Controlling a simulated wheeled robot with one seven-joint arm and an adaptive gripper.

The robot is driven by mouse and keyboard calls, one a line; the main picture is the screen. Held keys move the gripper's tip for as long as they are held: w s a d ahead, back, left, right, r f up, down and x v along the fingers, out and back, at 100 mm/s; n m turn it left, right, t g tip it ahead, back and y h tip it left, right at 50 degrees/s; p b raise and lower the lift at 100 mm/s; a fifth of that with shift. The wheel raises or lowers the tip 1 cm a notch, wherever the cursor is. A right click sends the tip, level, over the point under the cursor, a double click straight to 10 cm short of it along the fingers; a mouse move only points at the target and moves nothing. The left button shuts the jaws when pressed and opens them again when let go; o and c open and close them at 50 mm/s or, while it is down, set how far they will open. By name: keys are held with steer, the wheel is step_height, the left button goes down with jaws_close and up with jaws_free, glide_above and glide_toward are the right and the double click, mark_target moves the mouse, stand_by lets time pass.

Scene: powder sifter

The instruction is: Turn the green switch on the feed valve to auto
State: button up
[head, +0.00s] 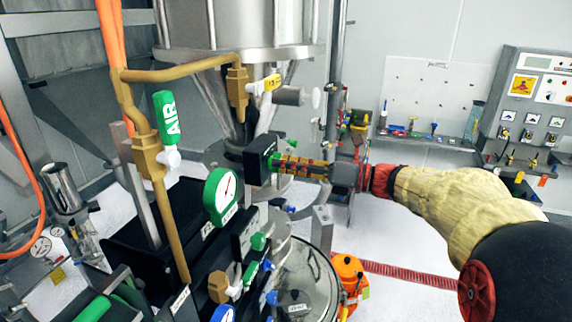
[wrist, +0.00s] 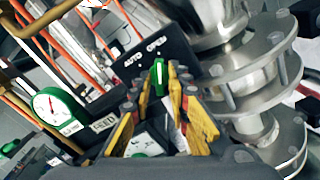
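The green switch (wrist: 158,76) sits on a black box marked AUTO and OPEN (wrist: 145,58) in the wrist view. Its handle stands upright in the picture, its upper end below the word OPEN, with AUTO up to its left. My gripper (wrist: 156,88) has its yellow fingers on either side of the switch, with a gap between them. I cannot tell whether either finger touches it. In the head view, the black box (head: 259,160) is at the middle, the green switch (head: 275,160) on its right face, and my gripper (head: 283,164) reaches it from the right.
A green-rimmed gauge (head: 222,194) stands left of the box, and a brown pipe (head: 180,75) runs above. The steel hopper (head: 235,25) is behind. Steel flanges (wrist: 255,75) are close to the right finger. Several coloured valve knobs sit below. An orange object (head: 349,272) stands on the floor.

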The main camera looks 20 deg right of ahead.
jaws_close()
